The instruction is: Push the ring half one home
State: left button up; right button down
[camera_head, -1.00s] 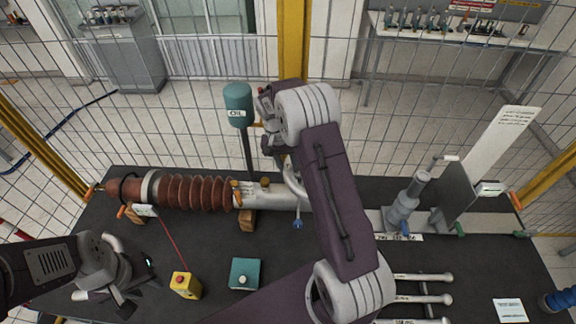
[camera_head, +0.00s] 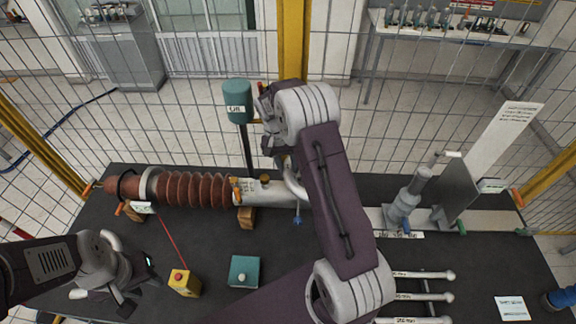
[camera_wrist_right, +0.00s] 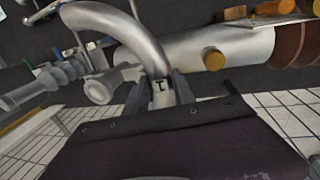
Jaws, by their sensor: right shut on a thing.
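My right gripper (camera_wrist_right: 166,92) is shut on a smooth silver curved piece, which I take to be ring half one (camera_wrist_right: 125,32). A small dark mark shows on it between the fingers. The piece arches across the silver tube (camera_wrist_right: 240,47) of the bushing in the right wrist view. Whether it touches the tube I cannot tell. In the head view the curved piece (camera_head: 293,180) shows beside my right arm, over the silver tube (camera_head: 268,192). My left gripper (camera_head: 120,290) hangs low at the left, away from the bushing; its fingers are unclear.
The brown ribbed insulator (camera_head: 195,190) lies to the left on wooden blocks (camera_head: 246,215). A yellow button box (camera_head: 184,282) and a teal box (camera_head: 244,271) stand in front. A grey pump-like device (camera_head: 406,200) and rods (camera_head: 423,297) are at the right.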

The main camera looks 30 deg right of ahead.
jog(key=shift+f+b, duration=0.6)
jog(key=shift+f, duration=0.45)
jog(key=c, duration=1)
grip_release()
jog(key=shift+r, duration=0.1)
jog(key=shift+o, duration=0.2)
notch_tip(320, 180, up, 9)
jog(key=a+b, duration=0.1)
jog(key=b, duration=0.1)
jog(key=shift+w+a+b, duration=0.25)
jog(key=shift+w+b, duration=0.1)
jog(key=shift+w, duration=0.1)
